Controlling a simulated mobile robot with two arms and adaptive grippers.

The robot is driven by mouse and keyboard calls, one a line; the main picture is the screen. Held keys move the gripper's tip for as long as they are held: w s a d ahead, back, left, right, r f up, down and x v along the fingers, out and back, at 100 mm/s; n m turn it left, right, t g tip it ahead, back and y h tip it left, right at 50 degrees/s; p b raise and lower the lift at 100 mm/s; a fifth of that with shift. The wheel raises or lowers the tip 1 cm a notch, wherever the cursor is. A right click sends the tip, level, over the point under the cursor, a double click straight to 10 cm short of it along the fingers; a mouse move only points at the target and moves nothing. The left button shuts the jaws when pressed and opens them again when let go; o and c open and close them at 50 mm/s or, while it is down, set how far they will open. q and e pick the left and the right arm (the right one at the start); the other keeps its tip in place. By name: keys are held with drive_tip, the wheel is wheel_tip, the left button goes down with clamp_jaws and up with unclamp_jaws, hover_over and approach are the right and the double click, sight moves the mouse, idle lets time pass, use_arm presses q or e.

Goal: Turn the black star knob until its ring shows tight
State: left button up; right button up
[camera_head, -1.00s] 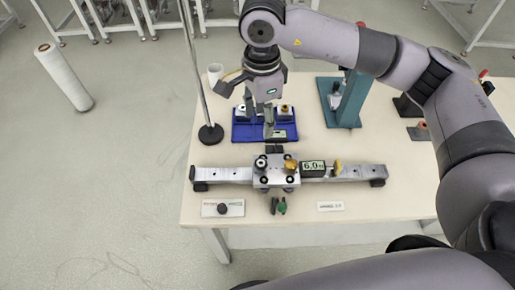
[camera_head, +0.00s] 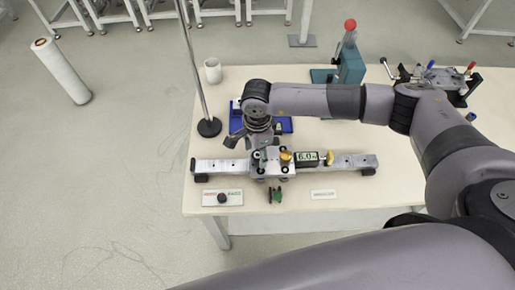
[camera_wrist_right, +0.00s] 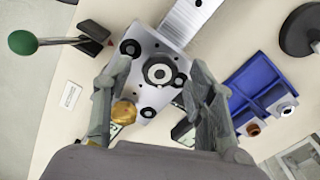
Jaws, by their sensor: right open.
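In the right wrist view, a round black knob (camera_wrist_right: 160,72) with a pale centre stands on the silver carriage plate (camera_wrist_right: 143,45). I take it for the star knob; its star shape and the state of its ring are too small to read. My right gripper (camera_wrist_right: 158,75) is open, with one finger on each side of the knob and visible gaps between. In the head view the right gripper (camera_head: 256,142) is over the carriage (camera_head: 271,170) and mostly hides the knob. My left gripper is not in view.
A gold knob (camera_head: 285,156) and a digital display (camera_head: 307,157) are beside the knob on the rail (camera_head: 352,162). A blue tray (camera_wrist_right: 258,85) and a stand's black base (camera_head: 209,127) are close by. A green-ball lever (camera_wrist_right: 22,42) juts from the carriage front.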

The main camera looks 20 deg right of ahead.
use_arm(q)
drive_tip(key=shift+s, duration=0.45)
use_arm(e)
drive_tip(key=c, duration=1.1)
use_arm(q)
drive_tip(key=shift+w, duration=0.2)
use_arm(e)
drive_tip(key=shift+c, duration=0.2)
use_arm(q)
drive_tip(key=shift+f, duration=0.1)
